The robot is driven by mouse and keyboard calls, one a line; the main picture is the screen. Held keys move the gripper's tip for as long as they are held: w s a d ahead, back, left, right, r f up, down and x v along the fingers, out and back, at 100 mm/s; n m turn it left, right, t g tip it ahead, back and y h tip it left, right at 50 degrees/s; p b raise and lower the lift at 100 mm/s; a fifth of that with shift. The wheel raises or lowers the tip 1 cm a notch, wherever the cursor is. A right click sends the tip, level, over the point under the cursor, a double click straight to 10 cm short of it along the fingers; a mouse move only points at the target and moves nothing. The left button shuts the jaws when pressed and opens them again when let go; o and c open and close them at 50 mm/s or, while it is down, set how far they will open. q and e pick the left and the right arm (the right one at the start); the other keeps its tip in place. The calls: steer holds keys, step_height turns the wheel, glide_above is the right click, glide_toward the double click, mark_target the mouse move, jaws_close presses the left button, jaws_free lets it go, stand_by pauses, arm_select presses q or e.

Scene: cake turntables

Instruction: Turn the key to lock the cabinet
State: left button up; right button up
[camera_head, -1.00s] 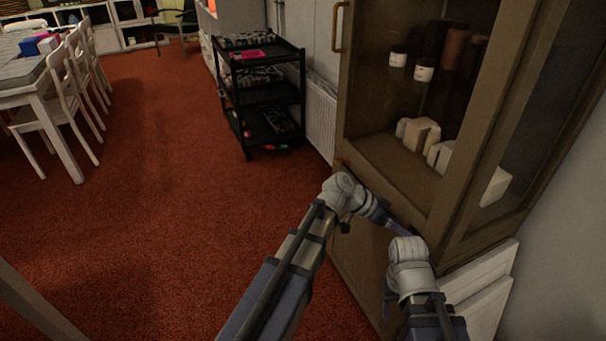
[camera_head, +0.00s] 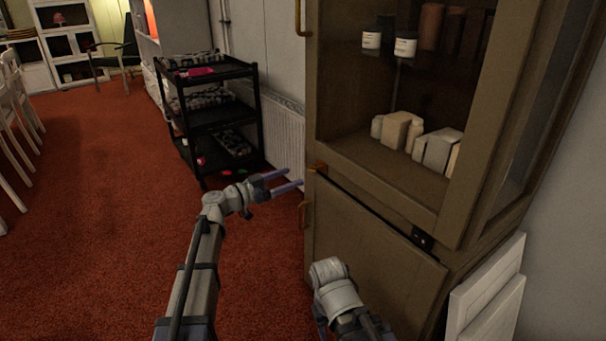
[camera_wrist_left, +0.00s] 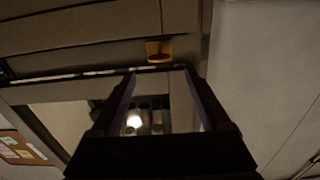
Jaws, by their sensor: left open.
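The brown cabinet (camera_head: 375,225) stands at the right, with a glass-fronted upper part and a solid lower door. A small brass-coloured piece (camera_head: 317,167) sticks out at its left front edge, between the two parts. I cannot tell whether it is the key. A similar brass piece (camera_wrist_left: 158,50) shows in the left wrist view, just beyond the fingertips. My left gripper (camera_head: 293,179) is open and empty, its fingers pointing at the cabinet's left edge just below the brass piece. My right arm (camera_head: 337,290) is bent low before the lower door; its gripper is not seen.
A brass handle (camera_head: 303,214) is on the lower door's left edge. A dark fitting (camera_head: 422,238) sits at its upper right. A black shelf trolley (camera_head: 212,118) stands behind my left gripper. White panels (camera_head: 487,290) lean at the right. Red carpet (camera_head: 100,240) is clear at left.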

mark_target(309, 171)
arm_select(q)
steer(key=x, duration=0.7)
steer(key=shift+d, duration=0.15)
steer(key=shift+c, duration=0.2)
jaws_close()
